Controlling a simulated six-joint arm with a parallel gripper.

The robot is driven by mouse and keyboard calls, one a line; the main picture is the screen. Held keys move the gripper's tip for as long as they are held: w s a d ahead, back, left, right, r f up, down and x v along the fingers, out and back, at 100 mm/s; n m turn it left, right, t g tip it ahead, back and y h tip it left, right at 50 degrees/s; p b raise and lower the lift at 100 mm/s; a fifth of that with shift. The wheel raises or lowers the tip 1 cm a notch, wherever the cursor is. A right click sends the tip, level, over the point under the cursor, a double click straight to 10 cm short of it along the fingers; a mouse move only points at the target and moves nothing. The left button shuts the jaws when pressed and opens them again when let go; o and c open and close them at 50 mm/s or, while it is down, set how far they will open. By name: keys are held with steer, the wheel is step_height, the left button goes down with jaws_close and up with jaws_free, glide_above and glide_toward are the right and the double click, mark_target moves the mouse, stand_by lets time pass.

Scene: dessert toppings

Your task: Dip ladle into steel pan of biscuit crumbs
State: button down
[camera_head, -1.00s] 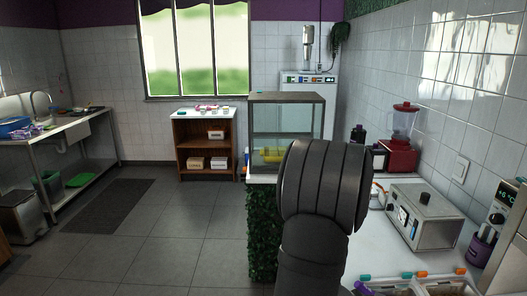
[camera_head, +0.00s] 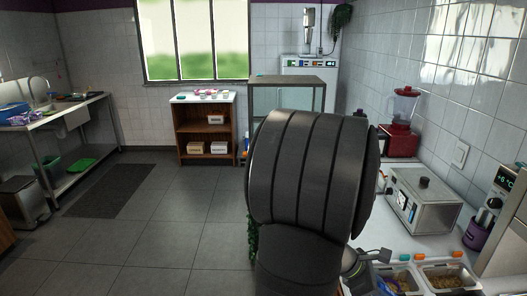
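Two steel pans show at the bottom right edge. The right pan (camera_head: 466,282) holds brown-green crumbly bits (camera_head: 443,277); I cannot tell whether these are the biscuit crumbs. The left pan (camera_head: 428,291) holds a purple and golden mix (camera_head: 398,280) and is cut by the frame edge. My large dark arm link fills the middle and hides what lies behind it. A small grey piece shows just right of the arm, beside the left pan; I cannot tell whether it is my wrist, my gripper or the ladle. No clear ladle bowl or fingertips are visible.
Orange and teal pieces line the back of the pans. A steel box appliance (camera_head: 424,199) stands on the white counter behind them. A glass case (camera_head: 285,96) stands behind my arm.

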steer(key=shift+r, duration=2.45)
steer(key=w+a+f+n+t+y, duration=0.3)
steer(key=w+a+n+t, duration=0.75)
steer(key=w+a, duration=0.85)
steer(key=w+a+f+n+y, duration=0.2)
steer(key=w+a+n, duration=0.4)
steer(key=a, duration=0.3)
steer(key=shift+a+f+t+y, duration=0.3)
steer(key=shift+a+t+y, duration=0.1)
steer(key=shift+y, duration=0.5)
steer(key=shift+d, duration=0.1)
